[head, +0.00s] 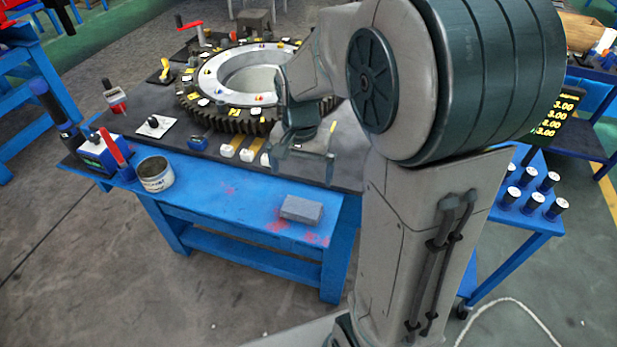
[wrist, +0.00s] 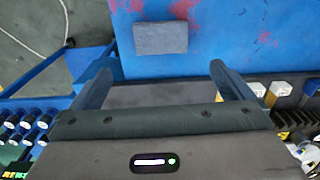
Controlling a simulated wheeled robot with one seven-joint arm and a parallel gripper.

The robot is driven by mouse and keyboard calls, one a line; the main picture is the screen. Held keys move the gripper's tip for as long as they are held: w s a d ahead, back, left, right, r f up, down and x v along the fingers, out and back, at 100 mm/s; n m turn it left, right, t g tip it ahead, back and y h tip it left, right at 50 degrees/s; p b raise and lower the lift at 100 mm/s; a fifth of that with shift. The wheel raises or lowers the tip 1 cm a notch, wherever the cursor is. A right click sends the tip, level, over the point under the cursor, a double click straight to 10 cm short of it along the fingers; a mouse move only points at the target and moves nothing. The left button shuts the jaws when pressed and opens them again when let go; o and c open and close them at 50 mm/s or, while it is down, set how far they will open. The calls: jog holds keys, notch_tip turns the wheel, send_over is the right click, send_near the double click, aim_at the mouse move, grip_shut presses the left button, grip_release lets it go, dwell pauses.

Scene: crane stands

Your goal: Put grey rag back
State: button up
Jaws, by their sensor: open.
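The grey rag (head: 302,209) appears as a flat, grey rectangular block. It lies on the blue front ledge of the workbench (head: 215,190), near its right end, by red smears. In the wrist view the rag (wrist: 160,38) lies flat beyond the fingertips, between their two lines. My gripper (head: 302,165) is open and empty, above the bench's dark top edge, just behind the rag in the head view. In the wrist view its two fingers (wrist: 160,80) stand wide apart, and neither touches the rag.
A large toothed ring (head: 250,85) with yellow and white tags fills the dark bench top. A tin can (head: 155,173) stands on the ledge's left part. Several black cylinders (head: 530,190) stand on a blue cart at the right. The ledge between can and rag is clear.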

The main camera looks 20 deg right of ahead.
jog(key=s+r+n+t, duration=0.1)
jog(key=s+r+n, duration=0.2)
jog(key=s, duration=0.4)
jog(key=s+r+n+t, duration=0.1)
jog(key=s+r+n, duration=0.1)
jog(key=s+n, duration=0.2)
jog(key=s, duration=0.3)
jog(key=shift+s+r+t, duration=0.15)
jog(key=shift+r+t, duration=0.25)
jog(key=shift+a, duration=0.1)
jog(key=shift+c, duration=0.3)
